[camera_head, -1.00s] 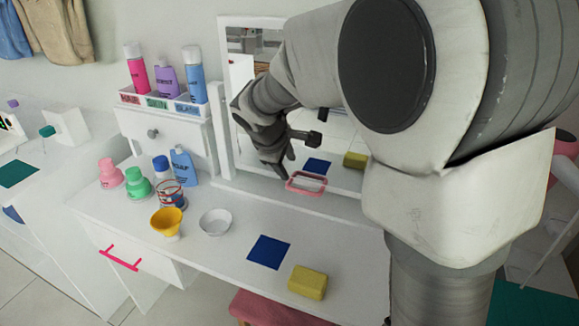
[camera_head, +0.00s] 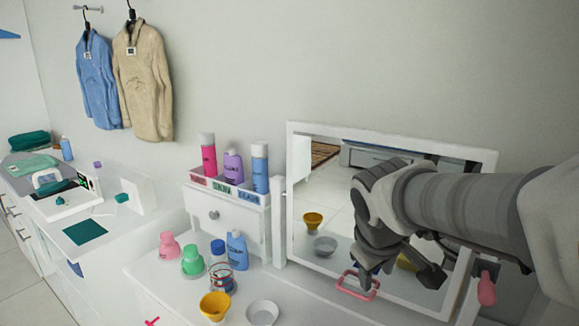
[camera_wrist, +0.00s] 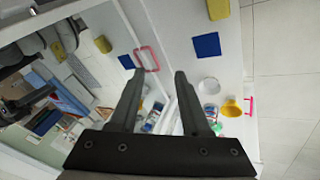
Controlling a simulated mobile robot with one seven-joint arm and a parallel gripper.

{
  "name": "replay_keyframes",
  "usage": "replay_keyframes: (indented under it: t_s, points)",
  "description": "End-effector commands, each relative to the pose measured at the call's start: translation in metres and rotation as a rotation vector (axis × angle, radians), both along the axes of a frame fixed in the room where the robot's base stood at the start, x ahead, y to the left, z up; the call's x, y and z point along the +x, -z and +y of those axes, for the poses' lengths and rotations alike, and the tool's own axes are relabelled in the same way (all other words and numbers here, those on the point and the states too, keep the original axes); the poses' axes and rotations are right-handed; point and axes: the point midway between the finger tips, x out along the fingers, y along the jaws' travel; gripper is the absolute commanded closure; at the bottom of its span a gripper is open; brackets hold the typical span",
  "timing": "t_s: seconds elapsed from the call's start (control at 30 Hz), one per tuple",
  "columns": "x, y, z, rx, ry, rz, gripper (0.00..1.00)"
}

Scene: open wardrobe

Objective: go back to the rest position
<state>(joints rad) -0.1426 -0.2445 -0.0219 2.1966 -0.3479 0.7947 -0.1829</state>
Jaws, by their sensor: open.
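My gripper (camera_head: 400,272) is in front of the mirror (camera_head: 392,132) at the right, at the end of my arm reaching in from the right edge. In the wrist view my gripper (camera_wrist: 159,75) shows two dark fingers spread apart with nothing between them. A pink handle (camera_head: 357,285) sits at the mirror's lower edge, close to my gripper in the head view. In the wrist view the pink handle (camera_wrist: 147,58) lies beyond the fingertips, apart from them. My arm hides part of the mirror's right side.
A yellow cup (camera_head: 214,306), a white bowl (camera_head: 262,313) and several bottles stand on the white table left of my gripper. A bottle rack (camera_head: 226,190) sits on a small drawer unit. A blue square (camera_wrist: 206,45) and a yellow block (camera_wrist: 218,9) lie along the table.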

Motion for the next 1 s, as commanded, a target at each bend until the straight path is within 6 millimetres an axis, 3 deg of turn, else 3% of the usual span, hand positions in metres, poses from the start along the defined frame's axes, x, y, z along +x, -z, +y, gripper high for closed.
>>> replay_keyframes:
  t_s: [0.03, 0.2, 0.5, 0.7, 1.0]
  points:
    - [-0.015, -0.014, -0.002, 0.034, 0.037, -0.014, 0.53]
    - [-0.058, -0.034, -0.003, 0.15, 0.16, -0.041, 0.53]
    - [-0.122, -0.052, 0.005, 0.34, 0.338, -0.082, 0.53]
    - [-0.14, -0.054, 0.01, 0.402, 0.392, -0.093, 0.53]
    - [-0.142, -0.052, 0.011, 0.411, 0.4, -0.092, 0.53]
